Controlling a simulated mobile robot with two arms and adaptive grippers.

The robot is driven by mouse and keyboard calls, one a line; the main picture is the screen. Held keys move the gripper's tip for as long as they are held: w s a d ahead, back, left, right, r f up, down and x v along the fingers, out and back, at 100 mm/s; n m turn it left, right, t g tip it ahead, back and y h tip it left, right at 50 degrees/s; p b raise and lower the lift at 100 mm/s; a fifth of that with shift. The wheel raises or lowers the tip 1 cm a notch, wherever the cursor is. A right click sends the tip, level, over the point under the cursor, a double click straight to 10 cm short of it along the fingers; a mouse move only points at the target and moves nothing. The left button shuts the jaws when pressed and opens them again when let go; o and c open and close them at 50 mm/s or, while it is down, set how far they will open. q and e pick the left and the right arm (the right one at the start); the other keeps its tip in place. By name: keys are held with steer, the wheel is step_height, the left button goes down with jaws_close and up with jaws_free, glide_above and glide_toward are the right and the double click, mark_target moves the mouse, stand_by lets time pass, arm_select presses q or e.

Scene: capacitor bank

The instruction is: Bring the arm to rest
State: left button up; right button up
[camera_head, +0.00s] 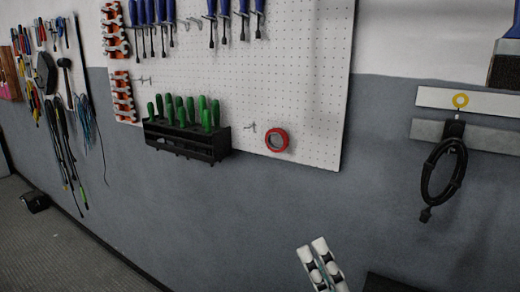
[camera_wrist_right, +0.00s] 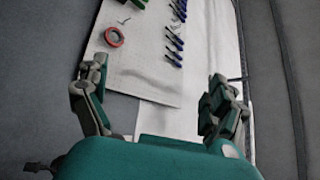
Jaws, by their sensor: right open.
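My right gripper (camera_head: 319,262) shows in part at the bottom edge of the head view, as pale segments in front of the grey wall. It also shows in the right wrist view (camera_wrist_right: 158,75), with its two fingers wide apart and nothing between them. The pegboard and wall lie beyond the fingers in that view. My left gripper is in neither view.
A white pegboard (camera_head: 310,85) holds blue-handled screwdrivers (camera_head: 161,12), a black rack (camera_head: 187,140) of green-handled tools, and a red tape roll (camera_head: 276,140). A coiled black cable (camera_head: 443,170) hangs at right. The grey wall (camera_head: 230,220) below the board is bare.

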step_height(320, 180, down, 13)
steer(key=s+a+n+g, duration=0.2)
steer(key=s+n+g, duration=0.1)
steer(key=n+g, duration=0.3)
steer(key=s+d+f+n+g+h, duration=0.2)
steer(key=s+d+f+g+h, duration=0.35)
steer(key=s+f, duration=0.35)
steer(key=s+d+f+n+g+h, duration=0.2)
steer(key=s+d+f+g+h, duration=0.2)
steer(key=s+d+f+g, duration=0.5)
step_height(320, 180, down, 30)
steer(key=a+t+b, duration=0.2)
steer(key=b, duration=0.2)
steer(key=s+d+f+g+b, duration=0.1)
steer(key=s+d+f+b, duration=0.2)
steer(key=s+f, duration=1.4)
step_height(320, 180, down, 4)
steer(key=shift+s+d+f+n, duration=0.1)
steer(key=shift+s+d+n, duration=0.1)
steer(key=shift+s+n, duration=0.2)
